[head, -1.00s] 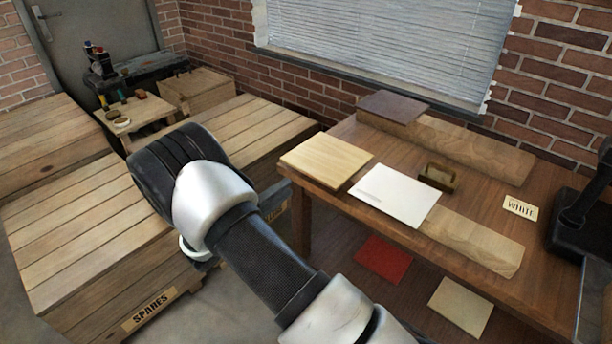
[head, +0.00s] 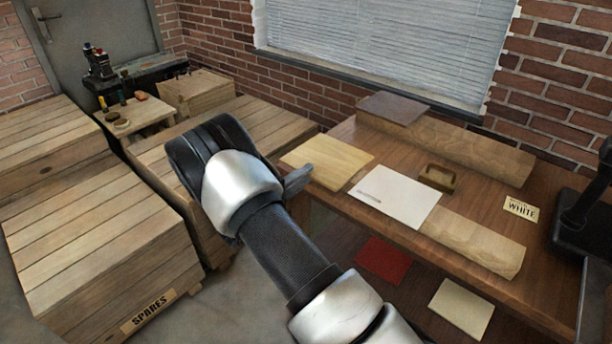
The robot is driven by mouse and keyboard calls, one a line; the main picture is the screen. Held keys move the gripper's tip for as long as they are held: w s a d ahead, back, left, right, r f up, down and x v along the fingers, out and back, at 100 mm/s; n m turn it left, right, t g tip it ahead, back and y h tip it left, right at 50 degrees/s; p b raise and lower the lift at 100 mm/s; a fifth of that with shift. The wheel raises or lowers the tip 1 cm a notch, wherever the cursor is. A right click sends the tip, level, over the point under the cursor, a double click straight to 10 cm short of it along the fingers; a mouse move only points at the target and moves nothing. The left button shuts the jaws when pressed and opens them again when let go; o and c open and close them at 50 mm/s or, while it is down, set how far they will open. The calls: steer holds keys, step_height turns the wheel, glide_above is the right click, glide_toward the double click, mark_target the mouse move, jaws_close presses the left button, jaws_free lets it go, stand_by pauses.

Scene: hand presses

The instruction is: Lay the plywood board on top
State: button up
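The plywood board (head: 326,160), pale and square, lies flat at the left end of the wooden table. My gripper (head: 298,180) is mostly hidden behind my own wrist. Only a grey finger part shows, close to the board's left front corner in the picture. I cannot tell whether it touches the board or how far apart the fingers are. A white sheet or board (head: 399,196) lies just right of the plywood, at the left end of a long wooden plank (head: 470,243).
A dark brown board (head: 393,108) lies on another plank (head: 470,146) at the back. A small wooden frame-like block (head: 437,177), a "WHITE" card (head: 520,208) and a black press (head: 585,212) stand right. Red (head: 383,261) and cream (head: 461,306) sheets lie below. Crates (head: 100,240) fill the left.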

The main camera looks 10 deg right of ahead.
steer(key=shift+c, duration=0.2)
jaws_close()
step_height(320, 180, up, 3)
steer(key=shift+p, duration=0.45)
steer(key=r+b+v, duration=0.1)
steer(key=r+v, duration=0.2)
steer(key=v, duration=1.9)
stand_by(0.4)
steer(key=shift+r, duration=0.1)
